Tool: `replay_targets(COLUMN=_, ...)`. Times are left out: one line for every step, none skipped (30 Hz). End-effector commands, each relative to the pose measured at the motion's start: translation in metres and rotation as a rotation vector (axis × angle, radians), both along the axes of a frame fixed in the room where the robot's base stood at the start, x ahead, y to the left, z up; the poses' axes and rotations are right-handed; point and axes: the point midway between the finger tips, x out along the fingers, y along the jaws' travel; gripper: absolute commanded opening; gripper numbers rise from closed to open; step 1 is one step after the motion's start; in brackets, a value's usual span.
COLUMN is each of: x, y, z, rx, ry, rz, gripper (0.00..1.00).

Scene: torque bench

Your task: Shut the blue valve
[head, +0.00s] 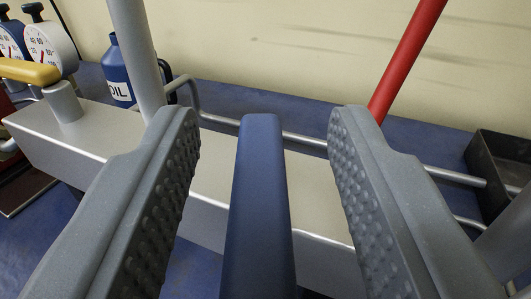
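The blue valve's lever handle (259,200) shows as a long blue bar in the lower middle of the head view. It points away from the camera over a pale metal block. My gripper (264,135) is open, with one grey studded finger on each side of the handle. Gaps show between the handle and both fingers, so neither touches it. The near end of the handle runs out of the bottom of the picture, and its pivot is not clearly visible.
The pale block (60,143) spans the bench. A yellow lever (28,71) and dial gauges (45,45) stand at left. A blue oil bottle (116,75) and a grey post (136,55) stand behind. A red bar (407,60) rises at right, near a dark tray (497,160).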

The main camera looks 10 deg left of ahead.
Motion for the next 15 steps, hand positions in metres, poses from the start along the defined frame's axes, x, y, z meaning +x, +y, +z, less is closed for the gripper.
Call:
replay_targets(x=0.000, y=0.001, z=0.009, rx=0.001, ry=-0.003, rz=0.001, gripper=0.40)
replay_targets(x=0.000, y=0.001, z=0.013, rx=0.000, ry=-0.004, rz=0.001, gripper=0.40)
replay_targets(x=0.000, y=0.001, z=0.019, rx=0.001, ry=-0.005, rz=0.001, gripper=0.40)
replay_targets(x=-0.004, y=0.000, z=0.017, rx=0.001, ry=-0.003, rz=0.001, gripper=0.40)
replay_targets(x=-0.007, y=0.000, z=0.017, rx=0.000, ry=-0.001, rz=0.001, gripper=0.40)
replay_targets(x=-0.011, y=0.000, z=0.016, rx=0.000, ry=0.000, rz=0.002, gripper=0.40)
replay_targets(x=-0.014, y=-0.001, z=0.015, rx=0.000, ry=0.002, rz=0.002, gripper=0.40)
replay_targets(x=-0.018, y=-0.001, z=0.015, rx=0.000, ry=0.003, rz=0.002, gripper=0.40)
replay_targets(x=-0.022, y=-0.001, z=0.015, rx=0.000, ry=0.004, rz=0.002, gripper=0.40)
replay_targets(x=-0.025, y=-0.002, z=0.015, rx=0.000, ry=0.003, rz=0.002, gripper=0.40)
replay_targets(x=-0.029, y=-0.002, z=0.016, rx=0.001, ry=0.001, rz=0.002, gripper=0.40)
replay_targets(x=-0.034, y=-0.003, z=0.018, rx=0.000, ry=-0.001, rz=0.001, gripper=0.40)
replay_targets(x=-0.037, y=-0.004, z=0.020, rx=0.001, ry=-0.003, rz=0.001, gripper=0.40)
replay_targets(x=-0.042, y=-0.005, z=0.020, rx=0.001, ry=-0.003, rz=0.001, gripper=0.40)
replay_targets(x=-0.048, y=-0.005, z=0.020, rx=0.001, ry=-0.002, rz=0.001, gripper=0.40)
